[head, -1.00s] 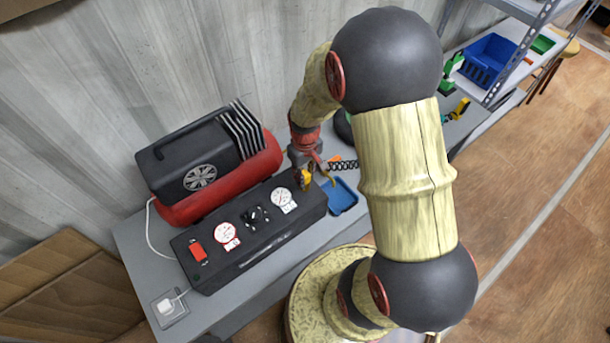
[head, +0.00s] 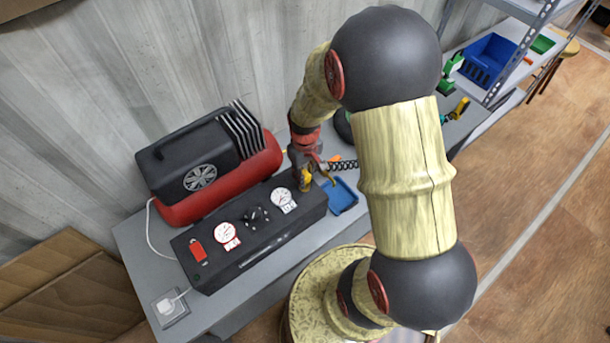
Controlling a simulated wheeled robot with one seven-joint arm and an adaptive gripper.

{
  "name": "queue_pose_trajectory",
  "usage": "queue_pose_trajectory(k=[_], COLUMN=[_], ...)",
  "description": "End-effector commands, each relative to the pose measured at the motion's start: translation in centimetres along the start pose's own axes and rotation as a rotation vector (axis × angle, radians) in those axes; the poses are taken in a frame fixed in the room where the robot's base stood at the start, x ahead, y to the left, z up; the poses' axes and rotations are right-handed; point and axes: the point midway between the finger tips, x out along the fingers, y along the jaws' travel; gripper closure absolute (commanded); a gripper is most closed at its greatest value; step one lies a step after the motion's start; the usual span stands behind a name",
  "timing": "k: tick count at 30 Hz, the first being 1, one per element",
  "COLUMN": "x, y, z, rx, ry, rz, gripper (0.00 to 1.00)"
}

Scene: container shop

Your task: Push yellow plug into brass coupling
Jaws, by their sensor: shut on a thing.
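My gripper (head: 305,176) points down at the right end of the black control box (head: 255,240). It is shut on the yellow plug (head: 304,184), which shows as a small yellow patch under the fingers, close to the box's right end. Whether the plug touches anything cannot be told.
A red and black compressor (head: 215,165) stands behind the box against the wall. A blue tray (head: 341,196) lies right of the box. Shelving with a blue bin (head: 488,60) stands at the far right.

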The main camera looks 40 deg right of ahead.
Motion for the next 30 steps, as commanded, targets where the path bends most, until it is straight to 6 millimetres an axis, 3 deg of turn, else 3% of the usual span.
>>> queue_pose_trajectory(k=[19,20,30], x=[1.2,1.1,1.1], y=[0.0,0.0,0.0], z=[0.0,0.0,0.0], rx=[0.000,0.000,0.000], ry=[0.000,0.001,0.000], rz=[0.000,0.000,0.000], gripper=[1.00,0.77,0.57])
